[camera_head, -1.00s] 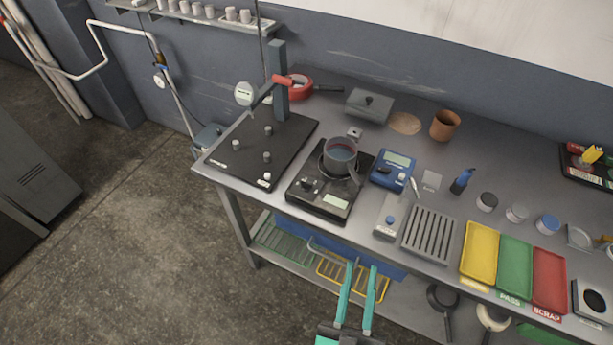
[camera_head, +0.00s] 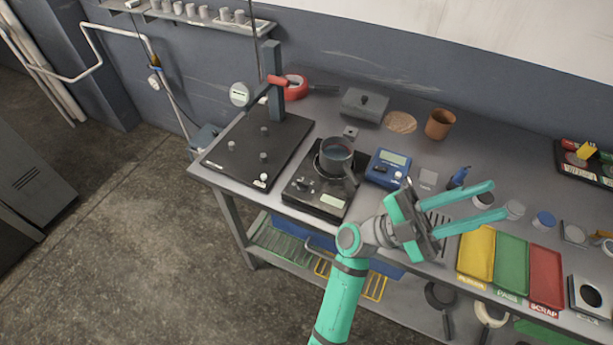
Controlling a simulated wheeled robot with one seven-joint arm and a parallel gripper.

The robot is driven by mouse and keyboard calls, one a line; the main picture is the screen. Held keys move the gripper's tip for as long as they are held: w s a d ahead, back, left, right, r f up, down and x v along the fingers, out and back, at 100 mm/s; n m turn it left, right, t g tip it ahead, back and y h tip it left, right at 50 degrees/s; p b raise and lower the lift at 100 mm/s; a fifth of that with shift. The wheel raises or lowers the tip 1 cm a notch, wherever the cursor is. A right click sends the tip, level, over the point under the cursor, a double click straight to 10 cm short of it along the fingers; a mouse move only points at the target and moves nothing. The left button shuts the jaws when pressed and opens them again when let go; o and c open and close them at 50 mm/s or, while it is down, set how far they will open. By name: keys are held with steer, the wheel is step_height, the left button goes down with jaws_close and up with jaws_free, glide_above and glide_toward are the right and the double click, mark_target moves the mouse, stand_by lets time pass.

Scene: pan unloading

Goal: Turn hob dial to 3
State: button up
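The hob (camera_head: 296,201) is a dark, flat unit on the metal bench, left of the picture's centre. Its dial (camera_head: 303,186) is a small dark knob at the front left of its top; its setting is too small to read. A grey pan (camera_head: 336,157) with dark contents stands on the hob's plate. A pale display (camera_head: 332,200) is at the hob's front right. My gripper (camera_head: 499,202) is open and empty, with its teal fingers pointing right, above the bench and to the right of the hob.
A blue meter (camera_head: 387,168) stands right of the hob. A gauge stand on a black plate (camera_head: 238,166) is to its left. Yellow, green and red trays (camera_head: 547,276) lie at the front right. A brown cup (camera_head: 440,124) stands further back.

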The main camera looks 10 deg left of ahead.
mark_target(303, 182)
steer(key=w+d+f+m+g+y, duration=0.3)
steer(key=d+f+g+y, duration=0.1)
steer(key=y, duration=0.6)
steer(key=w+a+f+n+t+y, duration=0.3)
steer(key=w+a+f+y, duration=0.4)
steer(key=w+a+n+y, duration=0.1)
steer(key=w+a+y, duration=0.1)
steer(key=a, duration=0.2)
steer(key=w+a+f+n+t+y, duration=0.1)
steer(key=w+a+y, duration=0.1)
steer(key=a, duration=0.3)
steer(key=w+a+f+n+t+y, duration=0.1)
steer(key=w+a, duration=0.1)
steer(key=a, duration=0.2)
steer(key=shift+a+f+y, duration=0.1)
steer(key=shift+a+y, duration=0.2)
steer(key=shift+y, duration=0.1)
steer(key=w+a+r+n+t+y, duration=0.1)
steer(key=a+n+y, duration=0.15)
steer(key=a, duration=0.45)
steer(key=w+a+r+n+y, duration=0.1)
steer(key=a+r+y, duration=0.15)
steer(key=a, duration=0.45)
steer(key=shift+n, duration=0.25)
step_height(303, 182, down, 12)
steer(key=shift+r, duration=0.2)
jaws_close()
